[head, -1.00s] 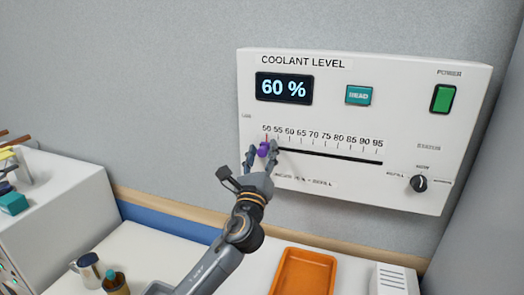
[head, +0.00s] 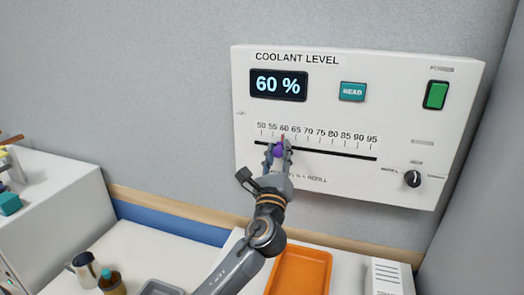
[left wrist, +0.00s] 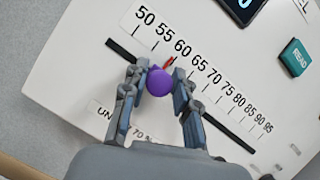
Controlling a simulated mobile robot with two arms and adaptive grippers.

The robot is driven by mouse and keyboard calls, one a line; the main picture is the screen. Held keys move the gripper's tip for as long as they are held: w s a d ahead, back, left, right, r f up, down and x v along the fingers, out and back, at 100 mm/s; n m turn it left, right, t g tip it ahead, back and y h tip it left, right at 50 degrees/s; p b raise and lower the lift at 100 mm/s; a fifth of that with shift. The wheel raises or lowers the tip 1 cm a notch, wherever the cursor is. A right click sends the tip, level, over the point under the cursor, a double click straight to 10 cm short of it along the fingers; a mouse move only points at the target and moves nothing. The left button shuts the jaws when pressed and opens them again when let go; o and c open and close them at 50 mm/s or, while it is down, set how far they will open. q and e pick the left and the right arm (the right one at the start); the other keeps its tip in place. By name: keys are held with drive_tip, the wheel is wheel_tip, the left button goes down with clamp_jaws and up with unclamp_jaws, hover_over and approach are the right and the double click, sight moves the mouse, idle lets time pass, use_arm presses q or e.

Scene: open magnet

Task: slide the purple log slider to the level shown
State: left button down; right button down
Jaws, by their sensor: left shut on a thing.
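The purple log slider (head: 279,152) is a round knob on a dark horizontal slot in the white coolant panel (head: 340,182). Its red pointer stands at about the 60 mark of the scale, which runs from 50 to 95. The display (head: 278,85) reads 60 %. My left gripper (head: 279,147) reaches up from below and is shut on the knob. In the left wrist view the purple knob (left wrist: 159,82) sits between the two fingers, with the red pointer just above it by the 60. My right gripper is not in view.
A teal READ button (head: 352,92), a green power switch (head: 436,95) and a black dial (head: 412,179) are on the panel. Below it are an orange tray (head: 300,270) and a white vented box (head: 386,275). The slot right of the knob is clear.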

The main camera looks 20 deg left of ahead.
use_arm(q)
drive_tip(key=shift+d, duration=0.3)
drive_tip(key=shift+a, duration=0.1)
drive_tip(key=c, duration=1.1)
unclamp_jaws()
drive_tip(key=shift+c, duration=0.2)
drive_tip(key=v, duration=1.2)
